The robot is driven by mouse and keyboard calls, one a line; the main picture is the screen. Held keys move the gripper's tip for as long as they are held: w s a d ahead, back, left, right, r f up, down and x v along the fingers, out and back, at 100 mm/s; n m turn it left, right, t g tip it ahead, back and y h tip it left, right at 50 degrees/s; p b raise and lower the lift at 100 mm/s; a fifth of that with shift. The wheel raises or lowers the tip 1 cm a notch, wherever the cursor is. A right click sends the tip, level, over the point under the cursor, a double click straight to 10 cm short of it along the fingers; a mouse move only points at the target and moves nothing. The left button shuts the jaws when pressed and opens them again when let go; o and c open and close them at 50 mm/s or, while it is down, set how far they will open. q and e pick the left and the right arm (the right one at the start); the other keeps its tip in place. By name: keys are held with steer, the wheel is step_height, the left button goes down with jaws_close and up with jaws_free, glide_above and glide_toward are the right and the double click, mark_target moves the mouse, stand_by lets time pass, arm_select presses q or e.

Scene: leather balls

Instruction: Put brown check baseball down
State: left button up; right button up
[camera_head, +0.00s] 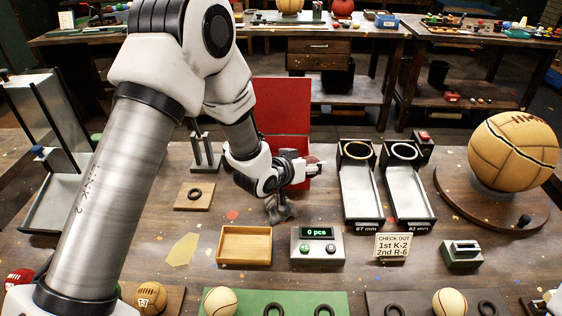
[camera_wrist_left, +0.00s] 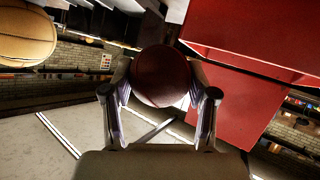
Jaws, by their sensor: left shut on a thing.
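My left gripper (camera_head: 308,168) reaches in over the middle of the bench, beside a red upright panel (camera_head: 283,105). In the left wrist view my left gripper (camera_wrist_left: 160,100) is shut on a dark reddish-brown ball, the brown check baseball (camera_wrist_left: 160,76), held between its two fingers. The ball's markings are too dark to read. In the head view the ball is mostly hidden by the gripper. My right gripper is not in view.
A wooden tray (camera_head: 245,258) and a counter reading 0 pcs (camera_head: 303,256) stand in front. Two ringed chutes (camera_head: 360,195) (camera_head: 410,195) and a sign (camera_head: 393,246) are to the right. A large ball (camera_head: 512,150) sits far right. Balls and rings line the front edge.

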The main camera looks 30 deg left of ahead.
arm_select(q)
steer(key=w+a+f+p, duration=0.1)
steer(key=w+a, duration=0.1)
steer(key=a, duration=0.2)
steer(key=w+a+f+p, duration=0.1)
steer(key=w+a+f, duration=0.1)
steer(key=a, duration=0.2)
steer(key=w+a+f+p, duration=0.1)
steer(key=w+a, duration=0.2)
steer(key=a, duration=0.1)
steer(key=shift+f, duration=0.3)
steer(key=shift+s+d+f+b, duration=0.1)
steer(key=shift+f+b, duration=0.4)
steer(key=shift+f, duration=0.1)
